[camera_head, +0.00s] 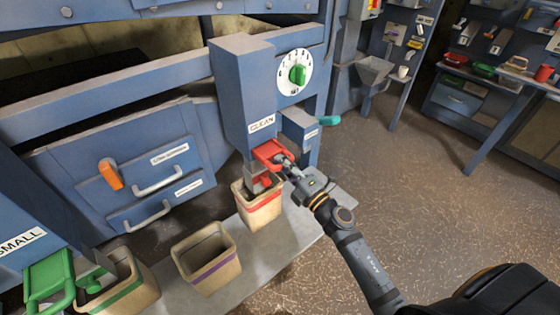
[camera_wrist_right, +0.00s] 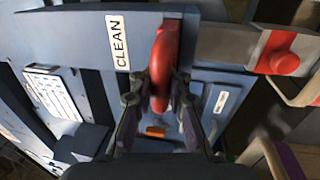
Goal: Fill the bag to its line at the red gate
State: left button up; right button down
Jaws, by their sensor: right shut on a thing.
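The red gate (camera_head: 268,152) is under the blue chute labelled CLEAN. My right gripper (camera_head: 286,165) is at its handle. In the right wrist view the red handle (camera_wrist_right: 162,65) stands between the two fingers of my right gripper (camera_wrist_right: 160,97), which is shut on it. The bag with a red line (camera_head: 262,212) stands upright below the spout. A red knob (camera_head: 262,182) shows at its mouth, and also in the right wrist view (camera_wrist_right: 284,63). The spout hides the bag's inside, so I cannot tell its level. My left gripper is not in view.
A bag with a purple line (camera_head: 208,262) and one with a green line (camera_head: 122,285) stand to the left on the grey ledge. A green gate (camera_head: 48,280) is under the SMALL chute. A dial with a green knob (camera_head: 297,74) is above right. Floor at right is clear.

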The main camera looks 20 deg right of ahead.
jog(key=c, duration=1.3)
grip_release()
jog(key=shift+f, duration=0.1)
jog(key=v, duration=1.2)
